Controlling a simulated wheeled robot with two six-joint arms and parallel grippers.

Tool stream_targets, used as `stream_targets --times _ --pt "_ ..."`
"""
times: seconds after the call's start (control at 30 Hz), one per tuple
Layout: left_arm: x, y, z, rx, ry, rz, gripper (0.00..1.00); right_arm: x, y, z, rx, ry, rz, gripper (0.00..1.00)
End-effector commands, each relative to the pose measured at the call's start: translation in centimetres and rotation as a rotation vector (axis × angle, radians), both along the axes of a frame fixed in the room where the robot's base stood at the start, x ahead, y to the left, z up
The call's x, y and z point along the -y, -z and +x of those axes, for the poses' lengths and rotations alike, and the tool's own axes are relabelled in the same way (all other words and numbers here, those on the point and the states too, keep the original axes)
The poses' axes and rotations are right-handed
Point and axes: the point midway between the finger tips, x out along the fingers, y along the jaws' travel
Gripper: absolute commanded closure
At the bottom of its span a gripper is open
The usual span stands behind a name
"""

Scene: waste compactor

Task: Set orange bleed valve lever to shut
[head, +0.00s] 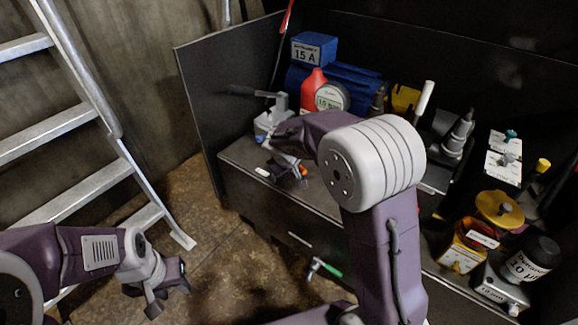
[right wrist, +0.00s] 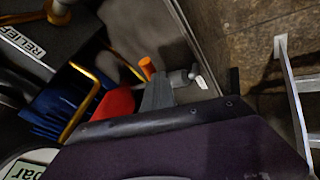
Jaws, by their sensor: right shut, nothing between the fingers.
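An orange piece (head: 303,171), apparently the end of the bleed valve lever, shows small beside my right gripper (head: 284,164) in the head view. In the right wrist view the orange cylinder (right wrist: 147,67) stands just past the grey fingertip, with a grey fitting (right wrist: 180,78) to its right. I cannot tell whether finger and orange piece touch. My right gripper is shut and empty, low over the bench's front left. The valve body is mostly hidden by my gripper and arm. My left gripper (head: 168,290) is open and empty above the floor, far from the lever.
A grey fitting with a dark lever (head: 272,115), a red bottle (head: 312,90) and a blue motor (head: 350,82) stand behind my right gripper. A green-handled valve (head: 325,268) is on the cabinet's front. A ladder (head: 95,120) leans at left. The floor between is clear.

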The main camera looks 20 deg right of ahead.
Motion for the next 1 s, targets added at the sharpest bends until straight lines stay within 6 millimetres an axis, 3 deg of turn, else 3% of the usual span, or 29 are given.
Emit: stream_targets --times 0.4,1.0 --pt "0.0 -0.4 0.0 0.0 0.0 0.0 0.61 2.1 0.1 0.3 -0.004 -0.006 -0.001 1.0" --pt "0.0 -0.4 0.0 0.0 0.0 0.0 0.61 2.5 0.1 0.4 -0.004 -0.005 0.0 1.0"
